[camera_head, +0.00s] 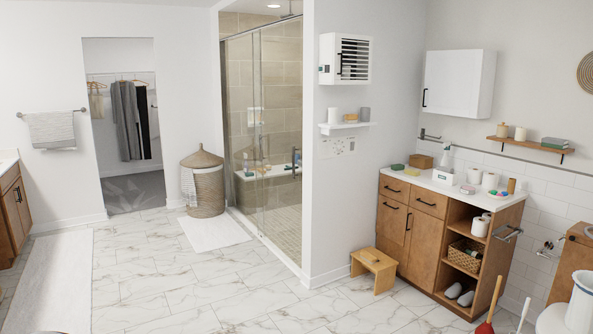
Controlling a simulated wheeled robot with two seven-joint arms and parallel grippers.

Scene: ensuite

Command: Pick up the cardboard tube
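A small tan upright cylinder (511,186), which looks like the cardboard tube, stands near the right end of the white countertop (453,188) on the wooden cabinet. It is small in the picture, so its details cannot be made out. White rolls or cups (489,181) stand just left of it. Neither of my grippers is in view.
A wooden step stool (373,262) stands before the cabinet (409,229). A red plunger (491,310) and a white toilet (581,303) are at the lower right. The marble-look floor (215,290) is open in the middle. A glass shower (262,140) stands behind.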

